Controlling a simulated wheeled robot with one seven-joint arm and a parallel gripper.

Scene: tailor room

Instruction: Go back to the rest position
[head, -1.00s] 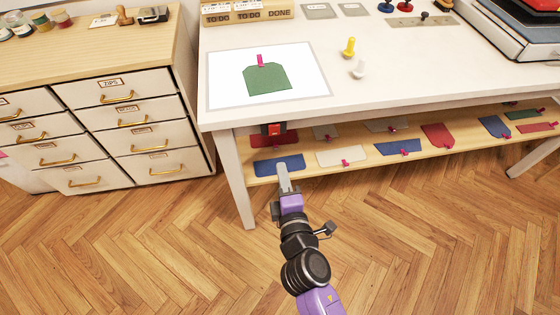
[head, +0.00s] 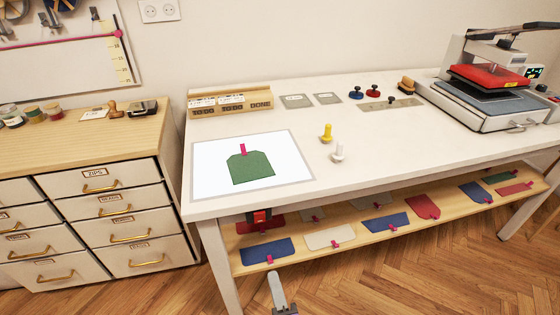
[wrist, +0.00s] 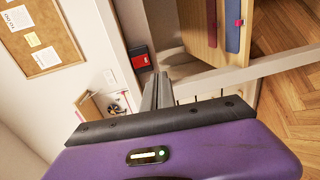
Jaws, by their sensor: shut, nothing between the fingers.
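My gripper (head: 280,293) shows at the bottom edge of the head view, its fingers pointing up toward the table's lower shelf. It is shut and empty, in front of the shelf and below the blue fabric piece (head: 266,251). In the wrist view the closed fingers (wrist: 158,92) rise from the purple hand, with open air around them. Most of my arm is out of the head view.
The white table (head: 400,150) holds a white mat (head: 205,165) with a green piece (head: 252,170) and pink clip. Its wooden shelf (head: 365,243) carries several clipped fabric pieces. A drawer cabinet (head: 100,155) stands left. A heat press (head: 490,95) stands at the back right. Floor in front is clear.

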